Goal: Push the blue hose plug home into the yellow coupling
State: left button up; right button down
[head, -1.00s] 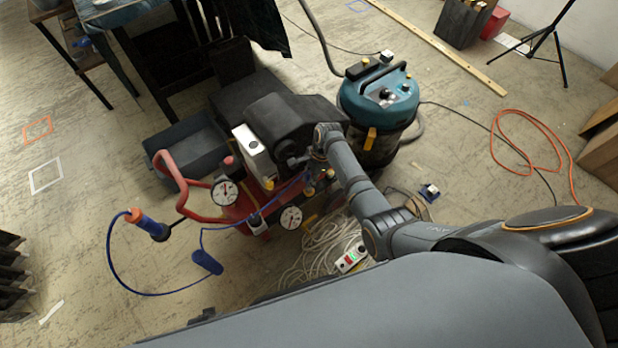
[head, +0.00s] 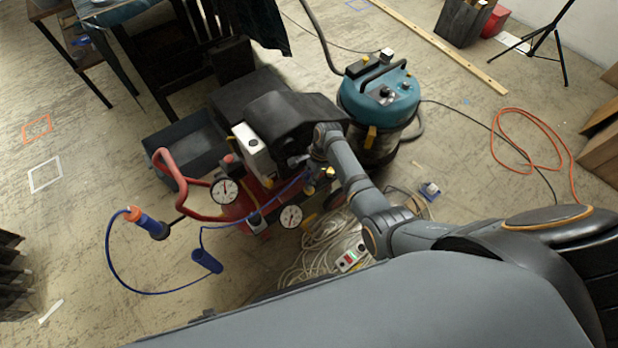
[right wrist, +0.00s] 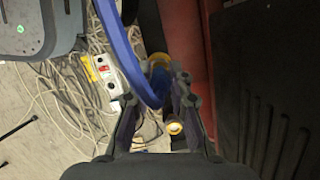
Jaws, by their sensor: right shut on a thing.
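My right gripper (head: 318,165) is at the right end of the red compressor, pointing down and partly hidden by its own wrist. In the right wrist view my right gripper (right wrist: 158,90) is shut on the blue hose plug (right wrist: 164,84), and the blue hose (right wrist: 131,55) curves up from it. The yellow coupling (right wrist: 157,62) shows just beyond the fingertips, in line with the plug. The fingers hide the joint, so I cannot tell how deep the plug sits. My left gripper is not in view.
The red compressor (head: 190,212) carries gauges (head: 224,191) close to the gripper. A teal vacuum (head: 378,95) stands right of it. A white cable coil (head: 310,250) and power strip (head: 352,256) lie below.

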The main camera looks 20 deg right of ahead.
jog(key=shift+f+b, duration=0.5)
jog(key=shift+f, duration=0.4)
jog(key=c, duration=1.1)
grip_release()
jog(key=shift+c, duration=0.2)
jog(key=shift+r, duration=0.1)
jog(key=v, duration=1.2)
